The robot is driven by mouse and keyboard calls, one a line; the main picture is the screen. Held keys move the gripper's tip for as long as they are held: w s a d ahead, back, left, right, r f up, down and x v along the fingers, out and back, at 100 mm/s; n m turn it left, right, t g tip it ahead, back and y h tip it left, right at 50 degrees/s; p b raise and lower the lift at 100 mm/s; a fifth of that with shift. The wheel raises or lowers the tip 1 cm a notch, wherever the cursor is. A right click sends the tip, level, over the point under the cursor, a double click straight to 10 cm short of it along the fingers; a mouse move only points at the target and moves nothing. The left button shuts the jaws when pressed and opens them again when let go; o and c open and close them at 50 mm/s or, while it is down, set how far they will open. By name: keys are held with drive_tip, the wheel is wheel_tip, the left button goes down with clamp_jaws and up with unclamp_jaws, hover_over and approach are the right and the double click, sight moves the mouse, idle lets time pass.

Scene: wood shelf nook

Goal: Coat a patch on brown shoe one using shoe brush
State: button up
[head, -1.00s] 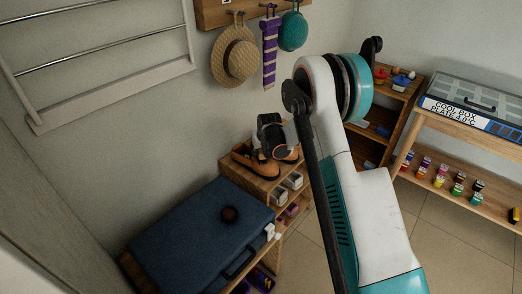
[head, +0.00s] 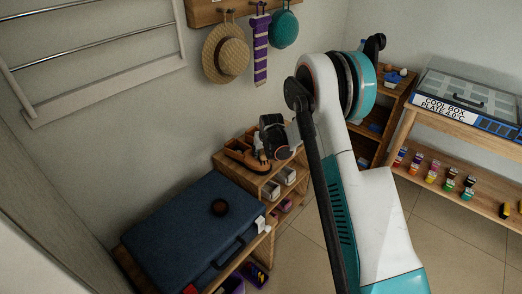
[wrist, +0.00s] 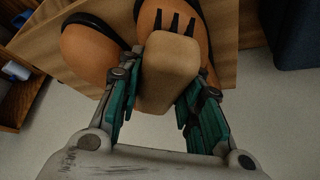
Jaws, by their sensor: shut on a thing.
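My gripper (wrist: 166,85) is shut on the shoe brush (wrist: 168,72), a tan wooden block with black bristles at its far end. In the wrist view the bristles lie over the orange-brown shoe on the right (wrist: 205,18); I cannot tell whether they touch it. A second matching shoe (wrist: 92,48) is to the left, partly behind a finger. In the head view a shoe (head: 240,158) shows on top of the wooden shelf; my gripper (head: 281,150) is at the right of it and hides much of the other. Which shoe is number one cannot be told.
White boxes (head: 288,175) sit in the shelf below. A straw hat (head: 226,52) hangs behind. Open floor (head: 310,250) lies in front.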

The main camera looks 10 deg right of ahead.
drive_tip(key=shift+r+p, duration=1.75)
drive_tip(key=shift+r, duration=2.55)
